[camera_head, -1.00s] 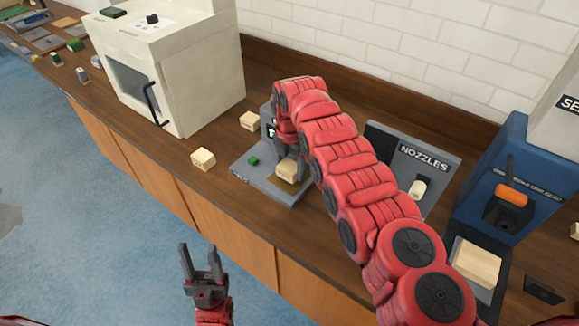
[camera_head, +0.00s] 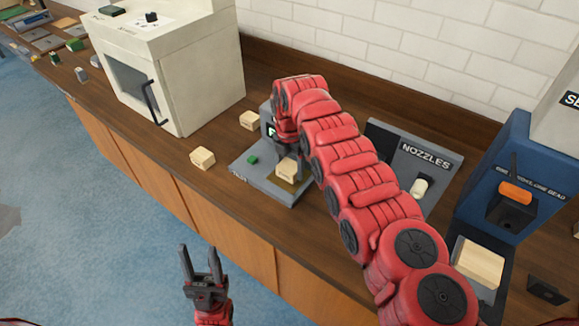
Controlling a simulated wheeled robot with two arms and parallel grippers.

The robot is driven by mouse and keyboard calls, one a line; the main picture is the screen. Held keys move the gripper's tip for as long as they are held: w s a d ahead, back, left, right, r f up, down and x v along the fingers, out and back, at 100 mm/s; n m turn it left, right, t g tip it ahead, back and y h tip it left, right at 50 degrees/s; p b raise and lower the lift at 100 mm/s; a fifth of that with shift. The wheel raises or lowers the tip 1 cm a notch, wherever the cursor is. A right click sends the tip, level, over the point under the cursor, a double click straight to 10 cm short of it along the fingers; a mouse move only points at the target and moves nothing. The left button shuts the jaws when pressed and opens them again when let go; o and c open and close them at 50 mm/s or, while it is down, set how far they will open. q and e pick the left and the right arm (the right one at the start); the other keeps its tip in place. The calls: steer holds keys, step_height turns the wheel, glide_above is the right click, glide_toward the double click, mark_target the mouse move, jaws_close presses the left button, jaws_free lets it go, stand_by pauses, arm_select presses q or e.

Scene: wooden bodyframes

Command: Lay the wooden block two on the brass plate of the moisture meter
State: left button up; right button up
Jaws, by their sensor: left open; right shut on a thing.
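The moisture meter (camera_head: 247,177) is a grey device with a flat base, a small green button and a brass plate (camera_head: 303,184). My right gripper (camera_head: 287,158) is shut on a pale wooden block (camera_head: 287,170) over the brass plate. The block looks on or just above the plate; I cannot tell if it touches. My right arm hides part of the meter. Two similar blocks lie on the counter, one left of the meter (camera_head: 202,158) and one behind it (camera_head: 250,120). No numbers are legible on them. My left gripper (camera_head: 199,262) is open and empty, in front of the counter.
A cream oven-like cabinet (camera_head: 175,75) stands left of the meter. A nozzle stand (camera_head: 425,160) and a blue machine (camera_head: 500,190) with a wooden block (camera_head: 478,262) in its lower tray stand on the right. Small parts lie at the counter's far left.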

steer(key=o, duration=1.3)
steer(key=shift+r, duration=0.1)
steer(key=shift+r, duration=0.25)
step_height(320, 180, up, 5)
steer(key=shift+a+r+b, duration=0.1)
steer(key=shift+b, duration=0.9)
step_height(320, 180, up, 2)
steer(key=shift+r+p, duration=0.1)
steer(key=shift+p, duration=0.25)
step_height(320, 180, up, 9)
steer(key=p, duration=0.8)
steer(key=shift+r+p, duration=0.2)
steer(key=shift+p, duration=0.1)
